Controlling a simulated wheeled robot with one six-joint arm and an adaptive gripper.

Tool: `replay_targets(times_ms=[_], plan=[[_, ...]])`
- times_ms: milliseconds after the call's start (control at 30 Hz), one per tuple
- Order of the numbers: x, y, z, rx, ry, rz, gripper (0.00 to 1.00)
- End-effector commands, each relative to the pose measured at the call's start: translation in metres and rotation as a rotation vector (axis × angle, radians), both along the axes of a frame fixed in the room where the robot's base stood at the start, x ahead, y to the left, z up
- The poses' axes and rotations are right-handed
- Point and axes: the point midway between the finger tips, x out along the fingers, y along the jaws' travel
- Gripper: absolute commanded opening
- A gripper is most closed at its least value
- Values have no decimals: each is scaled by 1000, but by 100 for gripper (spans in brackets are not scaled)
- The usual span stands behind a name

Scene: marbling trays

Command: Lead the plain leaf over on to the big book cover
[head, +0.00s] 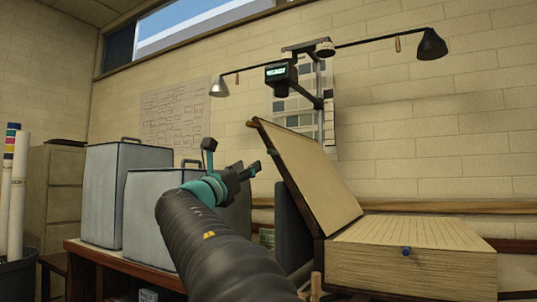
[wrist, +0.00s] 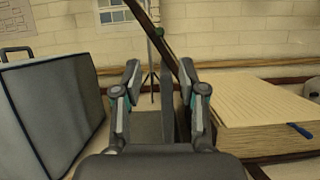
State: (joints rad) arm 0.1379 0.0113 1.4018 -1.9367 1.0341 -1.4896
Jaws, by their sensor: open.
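A very large book lies open. Its cover (head: 312,180) stands tilted up at the left, its pale inner face toward the page block. In the wrist view the cover (wrist: 175,50) shows nearly edge-on behind my fingers. The top leaf (head: 415,231) lies flat on the thick page block, pale with faint lines; it also shows in the wrist view (wrist: 260,100). A blue tab (head: 405,251) sits at the block's front top edge. My gripper (head: 248,171) is open and empty, left of the raised cover. I cannot tell whether it touches the cover.
Two grey cases (head: 127,190) (head: 160,212) stand on a wooden table at the left. A stand with a screen device (head: 280,75) and two lamps rises behind the cover. White rolls (head: 12,190) stand in a bin at far left. Air above the page block is clear.

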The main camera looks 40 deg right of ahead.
Motion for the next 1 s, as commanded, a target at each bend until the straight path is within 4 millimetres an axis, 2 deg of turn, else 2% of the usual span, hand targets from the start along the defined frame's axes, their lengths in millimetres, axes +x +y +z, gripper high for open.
replay_targets(times_ms=[1000], plan=[[29,-74,33,3,-1,0,41]])
